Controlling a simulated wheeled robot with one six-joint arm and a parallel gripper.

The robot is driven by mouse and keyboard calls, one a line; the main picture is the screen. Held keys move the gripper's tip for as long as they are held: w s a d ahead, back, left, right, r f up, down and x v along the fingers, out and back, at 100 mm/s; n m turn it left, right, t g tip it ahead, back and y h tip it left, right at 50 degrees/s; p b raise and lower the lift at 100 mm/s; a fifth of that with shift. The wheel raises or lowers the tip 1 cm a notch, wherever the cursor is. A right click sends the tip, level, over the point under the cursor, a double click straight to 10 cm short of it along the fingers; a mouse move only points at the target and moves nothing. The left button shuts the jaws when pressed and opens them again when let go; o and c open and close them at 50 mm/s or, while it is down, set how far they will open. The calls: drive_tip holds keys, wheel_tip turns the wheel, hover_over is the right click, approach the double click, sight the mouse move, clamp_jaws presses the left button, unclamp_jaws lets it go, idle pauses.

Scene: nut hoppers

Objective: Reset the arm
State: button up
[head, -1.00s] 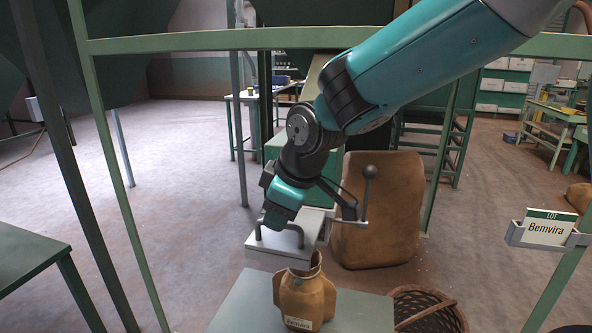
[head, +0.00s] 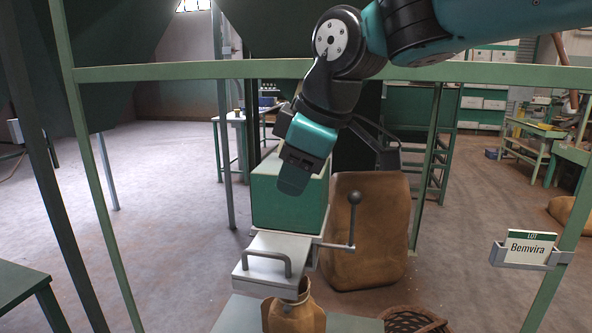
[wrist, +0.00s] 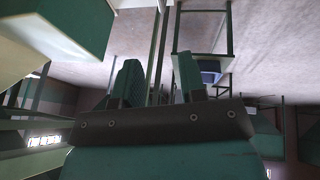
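My gripper (head: 294,178) hangs below my raised, bent arm, in front of the green hopper box (head: 262,205) in the head view. In the wrist view the two fingers of my gripper (wrist: 160,80) stand apart with nothing between them. The grey slide plate with its handle (head: 268,262) lies below the gripper, apart from it. The tan sack (head: 292,314) stands under the plate on the small table, partly cut off by the frame edge.
A lever with a dark knob (head: 354,200) stands right of the plate. A large brown sack (head: 368,235) is behind it. A green crossbar (head: 200,70) runs behind my arm. A wicker basket (head: 415,320) and a Bemvira sign (head: 530,247) are at right.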

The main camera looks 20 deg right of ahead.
drive_tip(key=s+a+f+m+g+y+p, duration=0.1)
drive_tip(key=s+f+m+g+p, duration=0.1)
drive_tip(key=s, duration=0.6)
drive_tip(key=s+a+f+m+g+p, duration=0.1)
drive_tip(key=s+f+m+g+p, duration=0.1)
drive_tip(key=s+p, duration=0.3)
drive_tip(key=s, duration=0.3)
drive_tip(key=shift+s+a+y+p, duration=0.25)
drive_tip(key=shift+a+y+p, duration=0.05)
drive_tip(key=shift+y, duration=0.1)
drive_tip(key=shift+d+r, duration=0.1)
drive_tip(key=shift+d, duration=0.05)
idle(0.9)
